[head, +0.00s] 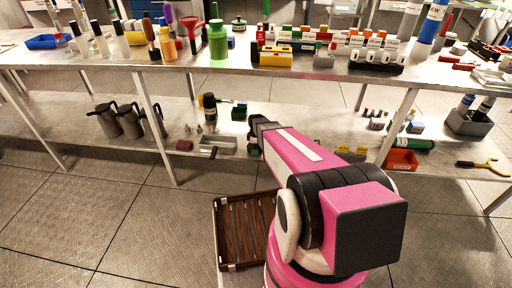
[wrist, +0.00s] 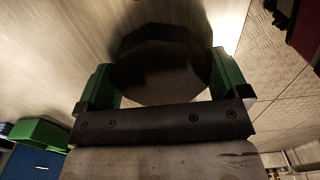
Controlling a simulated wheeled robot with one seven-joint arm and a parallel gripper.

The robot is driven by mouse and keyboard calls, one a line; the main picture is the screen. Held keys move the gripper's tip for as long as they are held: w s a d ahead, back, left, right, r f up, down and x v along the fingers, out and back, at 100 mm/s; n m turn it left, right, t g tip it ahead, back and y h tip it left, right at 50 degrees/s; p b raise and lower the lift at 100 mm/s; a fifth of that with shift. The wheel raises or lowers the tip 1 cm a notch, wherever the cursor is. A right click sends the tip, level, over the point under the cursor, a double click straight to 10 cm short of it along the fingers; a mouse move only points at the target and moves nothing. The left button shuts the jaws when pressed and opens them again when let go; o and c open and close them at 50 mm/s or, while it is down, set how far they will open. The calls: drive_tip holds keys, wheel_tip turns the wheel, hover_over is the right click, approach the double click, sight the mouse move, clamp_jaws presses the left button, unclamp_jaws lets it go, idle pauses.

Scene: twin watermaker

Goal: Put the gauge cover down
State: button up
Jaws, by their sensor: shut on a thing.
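In the wrist view my gripper (wrist: 164,78) has its two green-padded fingers closed on the sides of a dark, many-sided round piece (wrist: 165,50), which I take to be the gauge cover. Its near face is in deep shadow, so no markings show. A pale, smooth surface (wrist: 50,60) lies behind it and carries a dark shadow close to the piece; I cannot tell whether they touch. In the head view my pink arm reaches forward to the front edge of the lower shelf (head: 285,118). The arm hides most of the gripper and the cover there.
The tabletop (head: 160,66) above is crowded with bottles and blocks. A brown slatted tray (head: 240,232) is low beside my arm.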

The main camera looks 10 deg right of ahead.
drive_tip(key=o, duration=0.7)
drive_tip(key=shift+f, duration=0.1)
drive_tip(key=shift+c, duration=0.2)
wheel_tip(320, 180, up, 12)
drive_tip(key=s+r+m, duration=0.4)
drive_tip(key=s+m, duration=0.3)
drive_tip(key=s, duration=0.3)
drive_tip(key=s+r+m, duration=0.4)
drive_tip(key=s+m, duration=0.3)
drive_tip(key=s, duration=0.4)
drive_tip(key=shift+a+r, duration=0.25)
drive_tip(key=shift+r, duration=0.15)
